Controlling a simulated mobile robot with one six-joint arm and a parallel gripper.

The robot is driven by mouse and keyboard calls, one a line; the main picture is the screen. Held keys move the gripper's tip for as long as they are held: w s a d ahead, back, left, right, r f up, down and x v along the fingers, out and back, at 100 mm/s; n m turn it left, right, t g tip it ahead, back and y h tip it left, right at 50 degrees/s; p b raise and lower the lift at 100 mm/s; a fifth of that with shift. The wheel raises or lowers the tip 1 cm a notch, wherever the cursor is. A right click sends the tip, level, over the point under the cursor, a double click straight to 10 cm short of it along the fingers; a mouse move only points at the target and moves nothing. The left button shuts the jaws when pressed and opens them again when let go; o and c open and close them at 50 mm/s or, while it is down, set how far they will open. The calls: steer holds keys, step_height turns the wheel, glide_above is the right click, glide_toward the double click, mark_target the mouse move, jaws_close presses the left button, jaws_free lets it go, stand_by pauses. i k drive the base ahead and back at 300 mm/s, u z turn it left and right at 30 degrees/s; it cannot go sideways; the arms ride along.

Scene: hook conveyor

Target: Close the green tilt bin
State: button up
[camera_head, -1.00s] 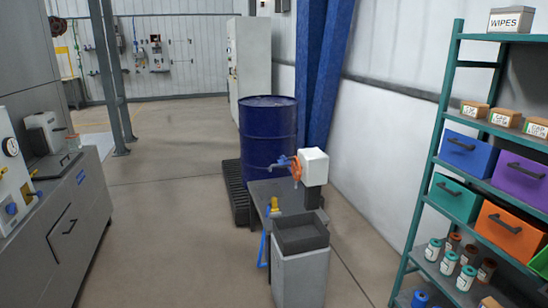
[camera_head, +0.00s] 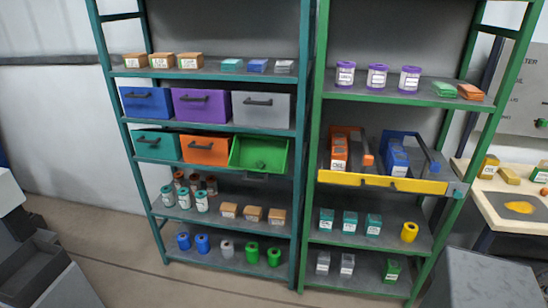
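The green tilt bin (camera_head: 258,155) is in the second bin row of the teal shelf, at the right end. It is tipped open, with its front leaning out and its inside showing. A small green item appears to lie inside, too small to make out. Its dark handle (camera_head: 256,177) shows low on the front. The orange tilt bin (camera_head: 204,149) beside it and the teal bin (camera_head: 156,144) look shut. My gripper is not in view.
Blue (camera_head: 147,102), purple (camera_head: 201,105) and grey (camera_head: 260,108) bins sit above, all shut. A yellow-fronted drawer (camera_head: 382,182) stands pulled out on the green shelf to the right. Open floor (camera_head: 120,245) lies before the shelves. A grey block (camera_head: 480,278) is at lower right.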

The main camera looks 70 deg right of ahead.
mark_target(245, 150)
steer(key=u, duration=1.15)
steer(key=k, duration=0.1)
steer(key=z, duration=2.8)
steer(key=k, duration=0.95)
steer(key=u, duration=0.15)
steer(key=i, duration=0.75)
